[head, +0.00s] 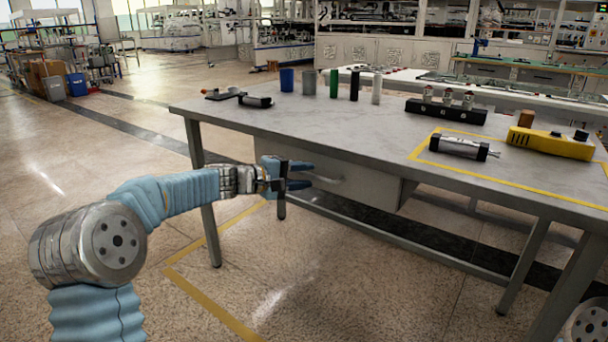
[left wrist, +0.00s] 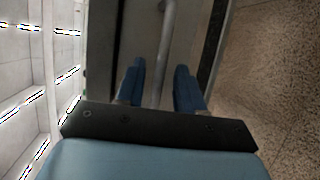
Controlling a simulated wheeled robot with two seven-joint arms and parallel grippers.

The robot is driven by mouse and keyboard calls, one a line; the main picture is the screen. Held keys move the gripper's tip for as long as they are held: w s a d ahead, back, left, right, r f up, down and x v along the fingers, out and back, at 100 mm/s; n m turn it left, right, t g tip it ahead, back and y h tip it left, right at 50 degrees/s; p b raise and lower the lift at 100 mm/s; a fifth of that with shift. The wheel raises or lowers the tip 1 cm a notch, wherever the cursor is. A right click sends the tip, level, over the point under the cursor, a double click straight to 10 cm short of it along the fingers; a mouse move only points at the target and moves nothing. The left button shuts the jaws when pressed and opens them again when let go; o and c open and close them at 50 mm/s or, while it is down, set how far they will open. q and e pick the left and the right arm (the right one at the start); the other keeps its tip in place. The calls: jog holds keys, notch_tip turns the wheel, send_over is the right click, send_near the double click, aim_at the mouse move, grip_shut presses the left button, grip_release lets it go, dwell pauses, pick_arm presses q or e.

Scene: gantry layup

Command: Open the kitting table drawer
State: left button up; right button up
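The kitting table (head: 330,130) has a grey drawer (head: 372,188) hung under its front edge. A light bar handle (head: 330,181) runs across the drawer's front, and the drawer looks shut. My left gripper (head: 303,175) is at the left end of the handle, its blue fingers pointing at it. In the left wrist view the handle (left wrist: 166,45) runs between the two fingertips (left wrist: 159,75), with gaps on both sides. The gripper is open; whether the fingers reach fully around the bar is hard to tell. My right gripper is out of view.
On the tabletop stand several cups and cylinders (head: 334,84), a black block with fittings (head: 445,110), a metal cylinder (head: 464,148) and a yellow device (head: 551,143). A table leg (head: 203,190) stands left of the drawer. The floor in front is clear.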

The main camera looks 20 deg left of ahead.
pick_arm(q)
jog(key=shift+w+d, duration=0.2)
grip_shut()
jog(key=shift+f, duration=0.1)
